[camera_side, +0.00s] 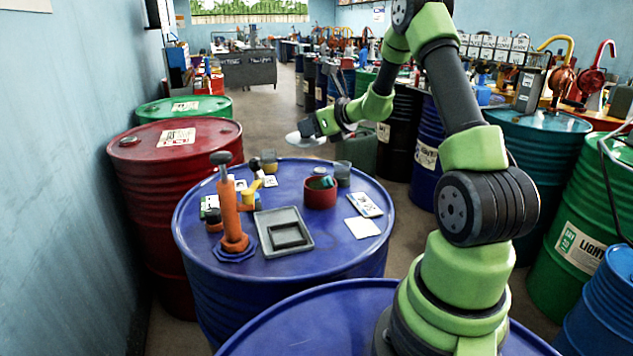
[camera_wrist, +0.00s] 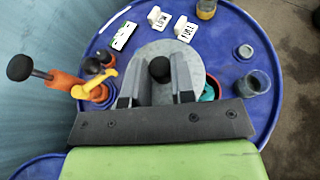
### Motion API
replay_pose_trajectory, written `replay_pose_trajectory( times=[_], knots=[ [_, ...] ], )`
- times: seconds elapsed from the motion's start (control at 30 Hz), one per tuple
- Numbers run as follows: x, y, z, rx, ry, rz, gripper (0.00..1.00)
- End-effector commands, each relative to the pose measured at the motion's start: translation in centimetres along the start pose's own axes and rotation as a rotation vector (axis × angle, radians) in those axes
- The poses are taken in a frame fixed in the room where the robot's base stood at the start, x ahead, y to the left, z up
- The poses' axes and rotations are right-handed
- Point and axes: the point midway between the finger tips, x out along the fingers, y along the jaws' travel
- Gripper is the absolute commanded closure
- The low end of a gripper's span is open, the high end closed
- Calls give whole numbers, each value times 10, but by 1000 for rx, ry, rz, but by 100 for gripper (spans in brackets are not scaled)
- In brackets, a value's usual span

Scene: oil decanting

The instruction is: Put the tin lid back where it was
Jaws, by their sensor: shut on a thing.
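My gripper (camera_wrist: 157,84) is shut on the black knob of the tin lid (camera_wrist: 150,55), a round grey disc. In the side view my gripper (camera_side: 312,128) holds the pale lid (camera_side: 297,138) tilted in the air above the far side of the blue drum top. The open red tin (camera_side: 320,194) stands on the drum top with green and dark contents showing, below and nearer than the lid. In the wrist view the red tin (camera_wrist: 213,88) is mostly hidden behind the lid and my right finger.
An orange hand pump (camera_side: 231,215) stands upright at the left, beside a shallow grey tray (camera_side: 283,232). A glass cup (camera_side: 342,174) stands close behind the red tin. An amber jar (camera_wrist: 206,9) and label cards (camera_wrist: 186,29) sit at the far side. A white square (camera_side: 362,227) lies right.

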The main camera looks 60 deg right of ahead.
Motion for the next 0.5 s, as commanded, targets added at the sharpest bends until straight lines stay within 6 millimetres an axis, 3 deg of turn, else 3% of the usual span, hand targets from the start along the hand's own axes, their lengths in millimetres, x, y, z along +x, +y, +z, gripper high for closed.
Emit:
replay_pose_trajectory(
  times=[0.1, 0.2, 0.5],
  knots=[
    [3, -37, 1, 37, 2, -77, 100],
    [4, -54, 0, 60, 3, -115, 100],
    [23, -60, -45, 73, 6, -130, 100]
  ],
)
